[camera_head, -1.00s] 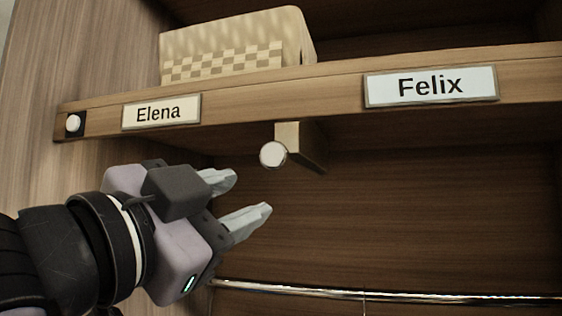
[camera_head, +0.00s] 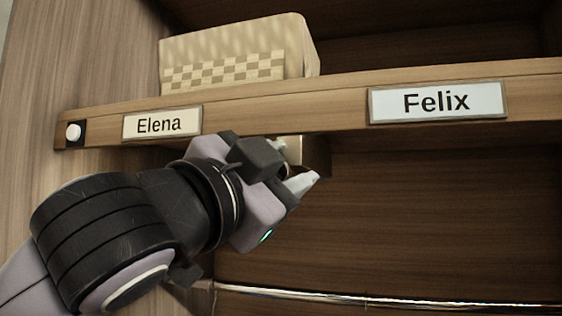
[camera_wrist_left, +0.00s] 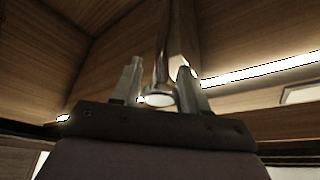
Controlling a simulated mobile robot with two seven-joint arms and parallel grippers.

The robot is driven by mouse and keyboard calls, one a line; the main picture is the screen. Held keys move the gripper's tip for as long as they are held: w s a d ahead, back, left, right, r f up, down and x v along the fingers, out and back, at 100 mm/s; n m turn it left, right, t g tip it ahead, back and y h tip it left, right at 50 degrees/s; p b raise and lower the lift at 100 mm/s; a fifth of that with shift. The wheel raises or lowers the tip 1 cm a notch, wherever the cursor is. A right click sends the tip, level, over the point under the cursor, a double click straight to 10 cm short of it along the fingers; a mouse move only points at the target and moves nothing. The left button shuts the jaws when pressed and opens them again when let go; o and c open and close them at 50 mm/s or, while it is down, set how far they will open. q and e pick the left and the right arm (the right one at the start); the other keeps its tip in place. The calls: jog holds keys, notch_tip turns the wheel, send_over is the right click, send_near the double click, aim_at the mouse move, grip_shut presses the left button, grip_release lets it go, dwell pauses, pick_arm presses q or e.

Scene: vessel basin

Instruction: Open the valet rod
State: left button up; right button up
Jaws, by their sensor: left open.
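The valet rod sticks out from a small mount (camera_head: 292,150) under the wooden shelf, between the Elena and Felix labels. In the head view, my left gripper (camera_head: 297,166) covers most of its round knob. In the left wrist view, the pale round knob (camera_wrist_left: 159,99) and the shiny rod show between the two fingers of my left gripper (camera_wrist_left: 160,68). The gripper is open around the knob. I cannot tell whether either finger touches it. My right gripper is not in view.
The shelf edge bears an Elena label (camera_head: 162,124) and a Felix label (camera_head: 438,102), close above the gripper. A woven beige basket (camera_head: 237,50) stands on the shelf. A white round button (camera_head: 73,132) is at left. A chrome rail (camera_head: 400,299) runs below.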

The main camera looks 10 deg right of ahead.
pick_arm(q)
grip_shut()
jog(key=shift+s, duration=0.1)
